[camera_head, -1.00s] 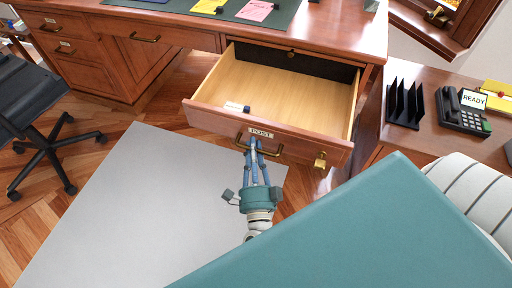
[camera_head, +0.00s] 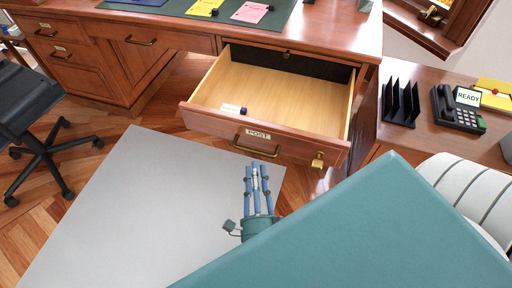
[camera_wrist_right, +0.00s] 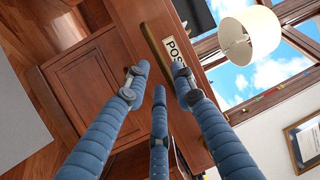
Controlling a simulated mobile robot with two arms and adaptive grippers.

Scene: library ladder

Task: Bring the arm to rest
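My right gripper (camera_head: 256,170) is in front of the open desk drawer (camera_head: 215,118), just short of its brass handle (camera_head: 252,149), and does not touch it. In the right wrist view the blue fingers (camera_wrist_right: 157,85) are spread apart with nothing between them. The handle (camera_wrist_right: 158,48) and the POST label (camera_wrist_right: 174,48) show beyond the fingertips. Much of my right arm is hidden behind a teal surface at the bottom of the head view. My left gripper is not in view.
A black office chair (camera_head: 30,125) stands at left. A side table (camera_head: 425,140) at right bears a phone (camera_head: 458,110) and black file rack (camera_head: 401,103). A pale grey area (camera_head: 120,215) is clear.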

